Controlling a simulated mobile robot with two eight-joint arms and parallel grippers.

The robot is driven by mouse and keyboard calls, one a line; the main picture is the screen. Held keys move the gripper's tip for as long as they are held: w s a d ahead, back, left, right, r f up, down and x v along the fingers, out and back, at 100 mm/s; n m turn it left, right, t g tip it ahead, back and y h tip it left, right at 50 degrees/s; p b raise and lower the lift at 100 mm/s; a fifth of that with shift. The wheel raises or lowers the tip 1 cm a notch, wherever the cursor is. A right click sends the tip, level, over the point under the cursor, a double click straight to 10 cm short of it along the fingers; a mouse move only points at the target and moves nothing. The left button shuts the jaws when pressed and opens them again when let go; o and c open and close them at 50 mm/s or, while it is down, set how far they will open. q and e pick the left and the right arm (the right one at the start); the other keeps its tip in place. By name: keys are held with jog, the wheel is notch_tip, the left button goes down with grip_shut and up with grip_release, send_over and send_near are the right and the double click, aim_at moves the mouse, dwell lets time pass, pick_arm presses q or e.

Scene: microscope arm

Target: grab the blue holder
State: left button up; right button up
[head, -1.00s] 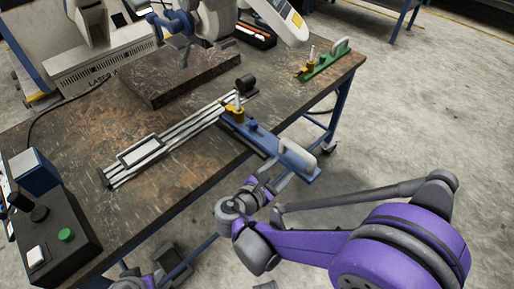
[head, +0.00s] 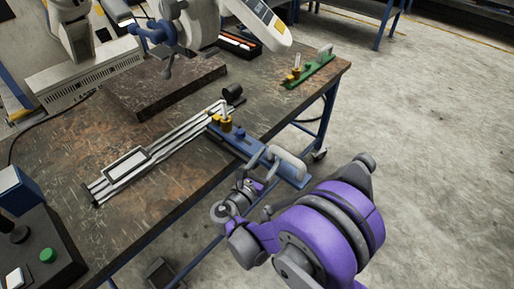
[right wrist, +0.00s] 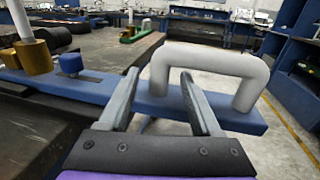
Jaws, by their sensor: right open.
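The blue holder (head: 228,139) is a long blue bar with a pale grey arched handle (head: 288,161) on its near right end. It lies on the table and sticks out past the edge. In the right wrist view the handle (right wrist: 212,57) stands just ahead of my right gripper (right wrist: 158,85), and the blue bar (right wrist: 238,122) runs behind the fingers. My right gripper (head: 264,162) is open, with its fingers apart near the handle and nothing held. Whether the fingers touch the handle I cannot tell. My left gripper is not in view.
A green holder (head: 309,70) lies at the table's far right corner. A silver rail (head: 160,150) and a dark slab (head: 165,86) lie on the worn table (head: 130,210). A control box with a green button (head: 47,255) stands at lower left. Floor right of the table is clear.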

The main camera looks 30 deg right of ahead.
jog(key=shift+x, duration=1.2)
grip_shut()
dwell(0.5)
